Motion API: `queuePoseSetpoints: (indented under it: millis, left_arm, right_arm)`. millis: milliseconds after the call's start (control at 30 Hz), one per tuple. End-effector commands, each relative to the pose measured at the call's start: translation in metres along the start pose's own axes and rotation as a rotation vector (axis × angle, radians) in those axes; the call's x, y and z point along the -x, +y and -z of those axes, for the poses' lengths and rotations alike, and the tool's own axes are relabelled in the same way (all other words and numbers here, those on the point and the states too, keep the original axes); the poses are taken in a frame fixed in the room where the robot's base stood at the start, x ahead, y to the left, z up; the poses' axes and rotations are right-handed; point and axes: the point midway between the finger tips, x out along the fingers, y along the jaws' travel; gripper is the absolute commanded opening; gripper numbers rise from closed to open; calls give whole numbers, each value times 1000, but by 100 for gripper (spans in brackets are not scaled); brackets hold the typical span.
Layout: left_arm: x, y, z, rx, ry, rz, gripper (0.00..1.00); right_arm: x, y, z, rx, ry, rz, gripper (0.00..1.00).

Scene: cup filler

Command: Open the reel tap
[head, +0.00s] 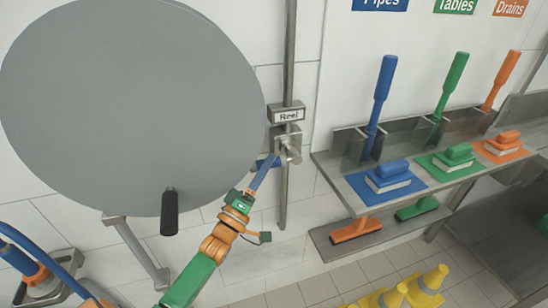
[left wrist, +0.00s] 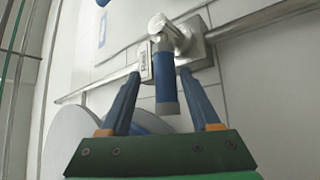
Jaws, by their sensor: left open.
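The reel tap (head: 287,143) sits on a vertical steel pipe under a sign reading "Reel". It is a metal valve with a blue lever handle (head: 260,164), partly hidden by my gripper in the head view. My left gripper (head: 272,165) is open at the tap, with its blue fingers reaching up to it. In the left wrist view the tap's metal body (left wrist: 168,35) is ahead, and the blue handle (left wrist: 168,82) lies between the two spread fingers (left wrist: 157,82). I see gaps beside the handle, so the fingers do not grip it. My right gripper is not in view.
A large grey reel disc (head: 130,100) with a black knob (head: 169,212) fills the left. A steel shelf (head: 352,192) at the right holds coloured brushes and scrubbers. Yellow cones (head: 428,284) stand on the tiled floor. A blue hose (head: 45,262) lies at lower left.

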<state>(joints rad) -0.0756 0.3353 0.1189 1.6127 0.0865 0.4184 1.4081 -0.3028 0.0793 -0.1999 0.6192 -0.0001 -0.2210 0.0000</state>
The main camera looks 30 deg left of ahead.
Motion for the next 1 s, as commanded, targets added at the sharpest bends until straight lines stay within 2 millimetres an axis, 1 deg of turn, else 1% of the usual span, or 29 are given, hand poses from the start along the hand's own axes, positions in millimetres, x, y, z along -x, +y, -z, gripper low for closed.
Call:
queuePoseSetpoints:
  millis: [33, 100, 333, 367, 400, 467, 500, 567, 600, 1000]
  left_arm:
    - [-7, 1, 1, 1, 1, -1, 63]
    - [-13, 0, 0, 0, 0, 1, 63]
    - [-14, -1, -1, 0, -1, 3, 63]
    - [-14, -1, -1, 0, -1, 3, 60]
    - [-14, -1, -1, 0, -1, 3, 50]
    - [-14, -1, -1, 0, -1, 3, 33]
    - [-14, -1, -1, 0, -1, 3, 22]
    - [-14, -1, -1, -1, -1, 3, 6]
    - [-14, -1, -1, -1, -1, 3, 0]
    - [-14, -1, 0, -1, -1, 2, 0]
  right_arm:
    - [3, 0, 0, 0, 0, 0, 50]
    - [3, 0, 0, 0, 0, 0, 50]
    - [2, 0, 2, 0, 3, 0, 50]
    - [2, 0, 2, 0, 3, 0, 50]
    - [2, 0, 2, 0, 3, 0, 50]
    - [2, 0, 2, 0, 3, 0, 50]
    - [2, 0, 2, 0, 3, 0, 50]
    - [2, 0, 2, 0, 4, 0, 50]
    - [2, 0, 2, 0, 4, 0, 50]
    - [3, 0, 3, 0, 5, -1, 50]
